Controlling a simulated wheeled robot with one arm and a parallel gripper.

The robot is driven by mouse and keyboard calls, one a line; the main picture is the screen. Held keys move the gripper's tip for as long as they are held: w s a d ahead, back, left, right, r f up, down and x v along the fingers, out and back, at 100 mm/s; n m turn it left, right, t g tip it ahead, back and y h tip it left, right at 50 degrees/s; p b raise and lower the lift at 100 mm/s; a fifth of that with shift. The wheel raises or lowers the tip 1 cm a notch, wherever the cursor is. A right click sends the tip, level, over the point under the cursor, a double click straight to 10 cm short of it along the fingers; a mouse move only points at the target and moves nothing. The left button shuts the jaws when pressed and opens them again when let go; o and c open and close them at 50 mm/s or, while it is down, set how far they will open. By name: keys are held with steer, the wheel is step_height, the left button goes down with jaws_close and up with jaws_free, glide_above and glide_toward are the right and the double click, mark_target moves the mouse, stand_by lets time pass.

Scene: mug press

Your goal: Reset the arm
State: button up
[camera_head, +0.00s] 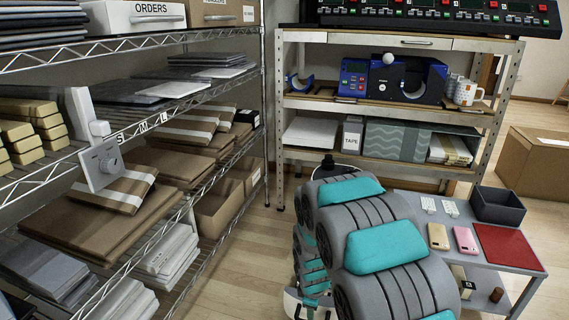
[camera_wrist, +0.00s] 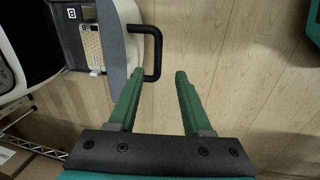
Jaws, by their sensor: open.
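My arm (camera_head: 375,225), grey with teal pads, is folded and fills the lower middle of the head view. My gripper (camera_wrist: 157,74) shows in the wrist view with its two green fingers spread apart. No object is held between them. The fingers point over the wood floor (camera_wrist: 235,70). A black handle (camera_wrist: 158,50) on a grey body appears by the left fingertip. I cannot tell how far it is from the finger, or whether it belongs to my own base. In the head view my gripper cannot be made out behind the arm.
A wire shelf (camera_head: 150,130) with cartons stands close on the left. A back rack holds the blue mug press (camera_head: 400,80) and a mug (camera_head: 464,92). A low grey table (camera_head: 400,200) with two phones and a red mat (camera_head: 508,247) stands right of my arm, near a cardboard box (camera_head: 535,175).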

steer(key=s+d+r+m+g+p, duration=0.1)
steer(key=s+d+r+m, duration=0.15)
steer(key=s+r, duration=0.55)
steer(key=s+d+r+m+g+p, duration=0.15)
steer(key=s+r+m, duration=0.3)
steer(key=r, duration=0.55)
steer(key=s+r+m, duration=0.3)
steer(key=s+r, duration=0.3)
steer(key=s, duration=0.5)
steer(key=s+d+r+m+g+p, duration=0.1)
steer(key=s+r+m, duration=0.2)
steer(key=s, duration=0.8)
step_height(320, 180, up, 3)
steer(key=shift+s+d+f+m+y, duration=0.15)
steer(key=shift+s+m+y, duration=0.2)
steer(key=shift+m+y, duration=0.05)
